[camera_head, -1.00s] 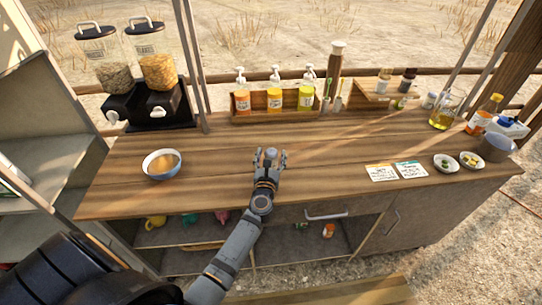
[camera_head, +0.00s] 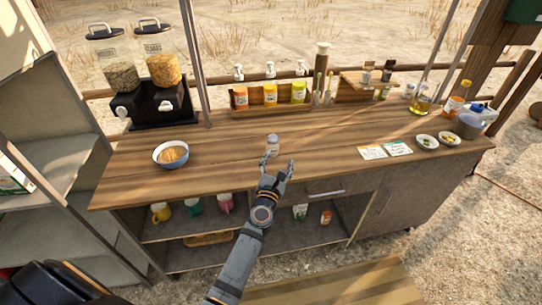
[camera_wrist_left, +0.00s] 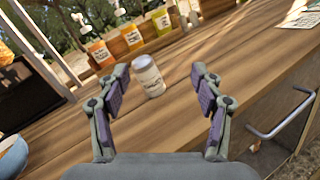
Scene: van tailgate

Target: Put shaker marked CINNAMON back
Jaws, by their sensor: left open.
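A small clear shaker with a grey lid and a pale label (camera_head: 273,146) stands upright on the wooden counter (camera_head: 225,160). It also shows in the left wrist view (camera_wrist_left: 148,78), where its label is too small to read. My left gripper (camera_head: 277,168) is open and empty at the counter's front part, just on the near side of the shaker and apart from it. In the left wrist view the shaker stands beyond and between the open fingers (camera_wrist_left: 160,85). My right gripper is not in view.
A small raised wooden rack (camera_head: 362,83) at the back right holds other shakers (camera_head: 387,72). A bottle crate (camera_head: 270,107) stands at the back middle, a blue bowl (camera_head: 170,155) at left. Cards (camera_head: 398,148) lie at right. The counter around the shaker is clear.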

